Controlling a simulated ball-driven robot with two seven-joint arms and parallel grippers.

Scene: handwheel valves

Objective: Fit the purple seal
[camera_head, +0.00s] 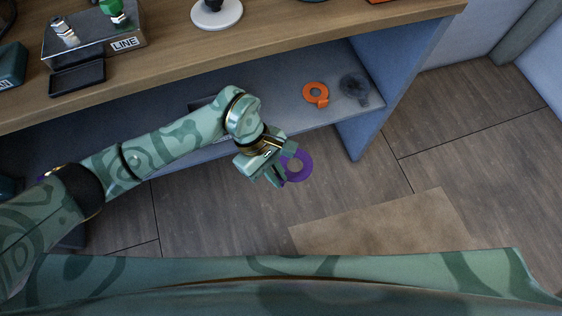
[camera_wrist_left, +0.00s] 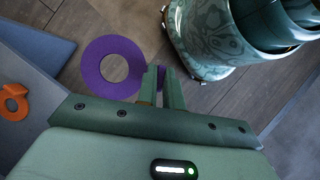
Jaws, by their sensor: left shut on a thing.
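The purple seal (camera_head: 307,167) is a flat ring with a round hole. My left gripper (camera_head: 282,166) is shut on it and holds it in the air over the floor, in front of the bench's lower shelf. In the left wrist view the seal (camera_wrist_left: 90,72) sticks out to the left of the left gripper's fingers (camera_wrist_left: 161,82), with a bit of purple between them. A metal block marked LINE (camera_head: 95,54) stands on the bench top, with a silver fitting and a green-topped fitting on it. My right gripper is out of view.
An orange ring with a tab (camera_head: 316,94) and a dark grey round part (camera_head: 355,88) lie on the lower shelf (camera_head: 285,121). A black tray (camera_head: 77,78) is in front of the LINE block. A white disc with a black knob (camera_head: 216,16) stands on the wooden bench top (camera_head: 300,38). A brown mat (camera_head: 385,225) lies on the floor.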

